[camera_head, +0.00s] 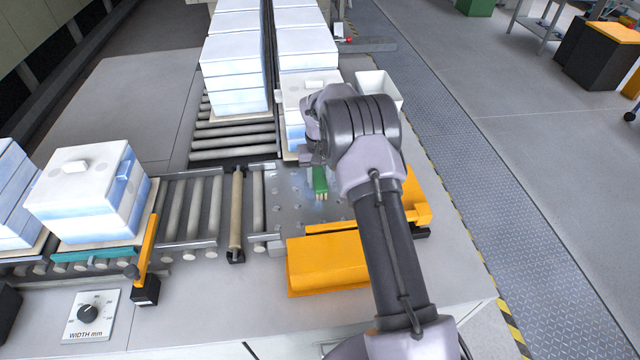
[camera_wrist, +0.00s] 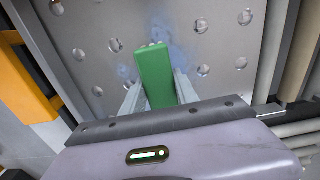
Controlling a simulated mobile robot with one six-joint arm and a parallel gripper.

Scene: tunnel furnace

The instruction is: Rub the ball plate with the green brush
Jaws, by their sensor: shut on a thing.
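The green brush (camera_head: 320,180) is a small green block with pale bristles at its lower end. My gripper (camera_wrist: 158,95) is shut on the green brush (camera_wrist: 155,75), its fingers on both sides of it. The ball plate (camera_head: 288,208) is a grey metal plate with several round balls, under and around the brush. In the wrist view the ball plate (camera_wrist: 205,52) fills the background, with bluish smudges near the brush tip. I cannot tell whether the bristles touch the plate. My arm hides the plate's right part in the head view.
Yellow guards (camera_head: 328,264) edge the plate's front and right. A roller conveyor (camera_head: 185,212) with blue-white blocks (camera_head: 88,190) lies left. Stacked blocks (camera_head: 236,55) stand behind, and a white bin (camera_head: 378,86) stands at the plate's back right. A width dial (camera_head: 88,315) is front left.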

